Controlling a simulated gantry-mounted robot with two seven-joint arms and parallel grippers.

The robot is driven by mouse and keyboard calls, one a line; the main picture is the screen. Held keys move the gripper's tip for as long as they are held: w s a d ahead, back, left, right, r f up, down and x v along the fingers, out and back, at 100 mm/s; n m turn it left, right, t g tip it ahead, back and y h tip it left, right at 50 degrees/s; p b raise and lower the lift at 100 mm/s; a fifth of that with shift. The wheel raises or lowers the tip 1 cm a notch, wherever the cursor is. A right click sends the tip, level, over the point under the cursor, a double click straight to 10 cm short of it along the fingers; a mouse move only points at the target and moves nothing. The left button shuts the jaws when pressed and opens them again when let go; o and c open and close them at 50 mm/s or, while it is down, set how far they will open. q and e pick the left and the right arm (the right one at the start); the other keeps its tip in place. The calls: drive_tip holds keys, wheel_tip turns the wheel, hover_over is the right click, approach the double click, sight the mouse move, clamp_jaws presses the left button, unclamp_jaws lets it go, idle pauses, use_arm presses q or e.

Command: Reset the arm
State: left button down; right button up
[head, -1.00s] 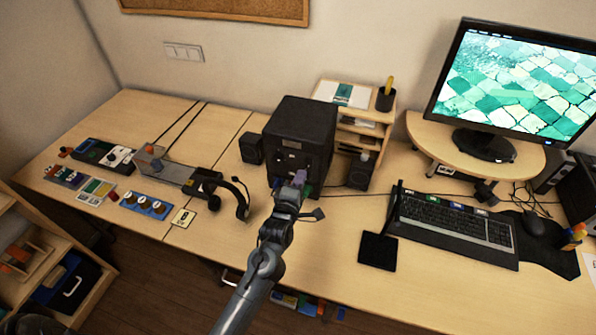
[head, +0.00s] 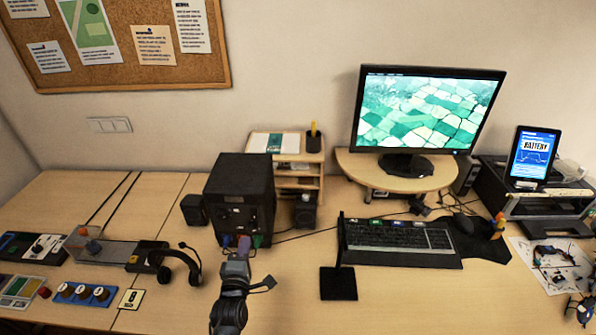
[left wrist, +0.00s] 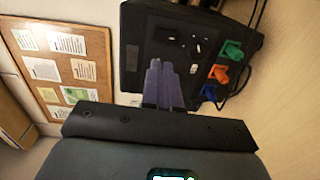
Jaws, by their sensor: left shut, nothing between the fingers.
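My left gripper (head: 236,248) is in front of the black speaker box (head: 240,188) on the desk in the head view. Its purple-grey fingers are shut and hold nothing. In the left wrist view the fingers (left wrist: 162,84) point at the box's panel (left wrist: 178,48), close to it; I cannot tell whether they touch. Green, orange and blue plugs (left wrist: 221,73) sit in a row on that panel, beside the fingers, with dark cables behind them. My right gripper is not in view.
A headset (head: 165,262) and several small panels (head: 85,293) lie on the left of the desk (head: 190,310). A black stand (head: 338,283), a keyboard (head: 400,238) and a monitor (head: 425,110) are to the right. A tablet (head: 532,155) stands at far right.

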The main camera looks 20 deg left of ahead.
use_arm(q)
drive_tip(key=s+f+m+g, duration=0.1)
drive_tip(key=s+f, duration=0.3)
drive_tip(key=f, duration=0.1)
drive_tip(key=s+d+f+m+g+h, duration=0.1)
drive_tip(key=s+d+m+g+h, duration=0.35)
drive_tip(key=s+m, duration=0.8)
drive_tip(key=s+d+f+m+g+h, duration=0.2)
drive_tip(key=s+d+m+g, duration=0.55)
drive_tip(key=s+m, duration=0.5)
wheel_tip(320, 180, up, 30)
drive_tip(key=s+n+p, duration=0.1)
drive_tip(key=n+p, duration=0.1)
drive_tip(key=p, duration=2.7)
drive_tip(key=shift+s+a+f, duration=0.15)
drive_tip(key=shift+a, duration=0.15)
